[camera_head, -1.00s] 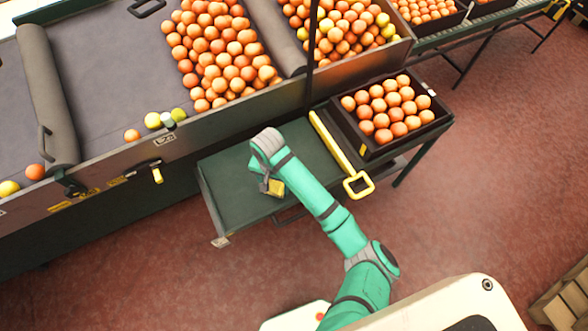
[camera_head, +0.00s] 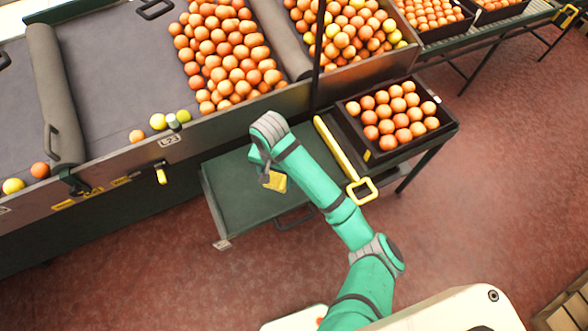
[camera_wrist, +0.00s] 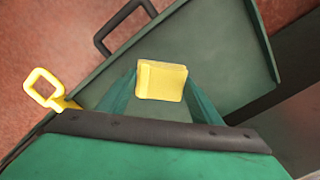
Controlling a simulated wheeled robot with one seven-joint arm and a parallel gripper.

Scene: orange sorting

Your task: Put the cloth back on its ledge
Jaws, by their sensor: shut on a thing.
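The cloth (camera_head: 275,181) is a small yellow folded piece. It also shows in the wrist view (camera_wrist: 161,80), held between the two green fingers. My gripper (camera_head: 268,172) is shut on the cloth and is over the green tray table (camera_head: 232,208); the head view does not clearly show how high it is. In the wrist view the tray surface (camera_wrist: 215,50) lies behind the cloth. I cannot tell which surface is the ledge.
A yellow long-handled tool (camera_head: 338,150) lies along the tray's right side. A black crate of oranges (camera_head: 440,125) stands right of it. The sorting bed's metal side wall (camera_head: 215,130) rises behind the tray, with several fruits beyond it.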

